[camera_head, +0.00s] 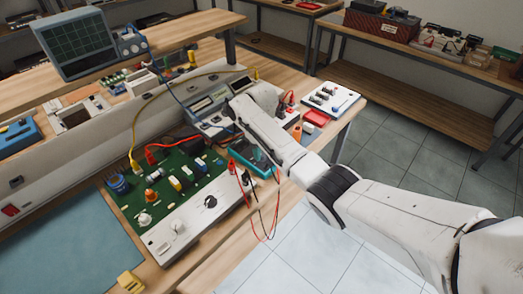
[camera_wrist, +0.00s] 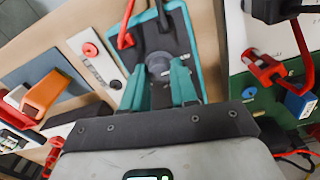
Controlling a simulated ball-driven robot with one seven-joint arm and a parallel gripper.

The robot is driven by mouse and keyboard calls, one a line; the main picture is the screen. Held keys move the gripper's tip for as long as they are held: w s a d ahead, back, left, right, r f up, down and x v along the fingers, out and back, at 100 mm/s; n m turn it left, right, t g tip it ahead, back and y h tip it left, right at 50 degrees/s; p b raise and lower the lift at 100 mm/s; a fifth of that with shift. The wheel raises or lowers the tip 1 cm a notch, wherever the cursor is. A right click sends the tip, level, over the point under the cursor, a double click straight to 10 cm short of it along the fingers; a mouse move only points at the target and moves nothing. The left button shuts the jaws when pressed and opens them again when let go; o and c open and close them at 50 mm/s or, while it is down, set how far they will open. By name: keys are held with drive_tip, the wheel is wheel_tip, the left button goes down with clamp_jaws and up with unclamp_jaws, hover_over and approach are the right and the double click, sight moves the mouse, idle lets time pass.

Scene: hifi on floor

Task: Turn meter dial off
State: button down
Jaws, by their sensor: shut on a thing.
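The meter (camera_wrist: 180,30) has a teal rim and a dark face, with red and black leads at its far end. Its round grey dial (camera_wrist: 158,65) sits on the face. My gripper (camera_wrist: 160,75) has two teal fingers, one on each side of the dial, and is shut on it. The fingers hide the dial's sides, and I cannot read its setting. In the head view the teal meter (camera_head: 244,158) lies beside the green circuit board, partly hidden by my arm.
The green circuit board (camera_head: 190,180) with several parts and a white front panel lies left of the meter. Red and black leads (camera_head: 272,222) hang over the bench edge. An orange item (camera_wrist: 45,92) and a white plate (camera_wrist: 95,58) lie near the meter.

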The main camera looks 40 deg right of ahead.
idle(0.3)
drive_tip(key=c, duration=0.9)
unclamp_jaws()
drive_tip(key=shift+o, duration=0.2)
drive_tip(key=shift+r, duration=0.15)
wheel_tip(320, 180, up, 10)
drive_tip(key=shift+r+b, duration=0.25)
drive_tip(key=shift+b, duration=0.2)
